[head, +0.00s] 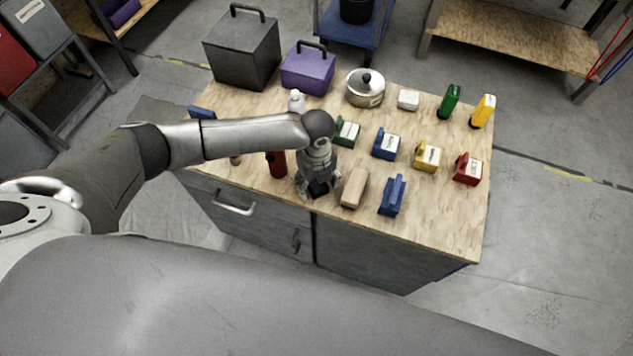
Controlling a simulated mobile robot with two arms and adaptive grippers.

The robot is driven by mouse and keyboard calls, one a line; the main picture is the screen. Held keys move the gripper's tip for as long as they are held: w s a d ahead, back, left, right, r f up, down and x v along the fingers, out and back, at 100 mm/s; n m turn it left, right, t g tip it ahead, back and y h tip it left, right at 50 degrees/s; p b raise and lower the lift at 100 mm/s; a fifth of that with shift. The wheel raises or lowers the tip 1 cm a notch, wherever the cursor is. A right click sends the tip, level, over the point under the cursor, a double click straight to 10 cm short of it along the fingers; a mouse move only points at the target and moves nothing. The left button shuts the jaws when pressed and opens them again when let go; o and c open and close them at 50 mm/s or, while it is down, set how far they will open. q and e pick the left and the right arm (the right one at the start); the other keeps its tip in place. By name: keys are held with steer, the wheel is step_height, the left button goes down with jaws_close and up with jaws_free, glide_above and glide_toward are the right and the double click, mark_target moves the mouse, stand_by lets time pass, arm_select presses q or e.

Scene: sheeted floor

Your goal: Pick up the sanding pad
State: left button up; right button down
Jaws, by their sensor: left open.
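No item is plainly marked as the sanding pad; a blue block with a raised handle (392,196) and a plain tan block (354,188) both lie near the table's front edge, and I cannot tell if either is it. My left gripper (318,190) points down over the front of the table, just left of the tan block, fingers apart. A small dark shape shows between the fingers; I cannot tell whether it is an object or part of the gripper. The gripper and forearm hide some of the table. My right gripper does not show.
The wooden-topped workbench (440,225) also holds a red cylinder (276,164) left of the gripper, several coloured labelled blocks, a lidded pot (366,88), a purple box (308,70) and a dark box (242,48). The right front corner is bare.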

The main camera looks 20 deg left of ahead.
arm_select(q)
steer(key=shift+c, duration=0.5)
steer(key=c, duration=1)
steer(key=shift+r, duration=0.15)
steer(key=shift+r, duration=0.45)
steer(key=s+d+r+b, duration=0.1)
steer(key=s+d+r, duration=0.3)
steer(key=s+r, duration=0.8)
steer(key=shift+s+b, duration=0.35)
steer(key=shift+s, duration=0.4)
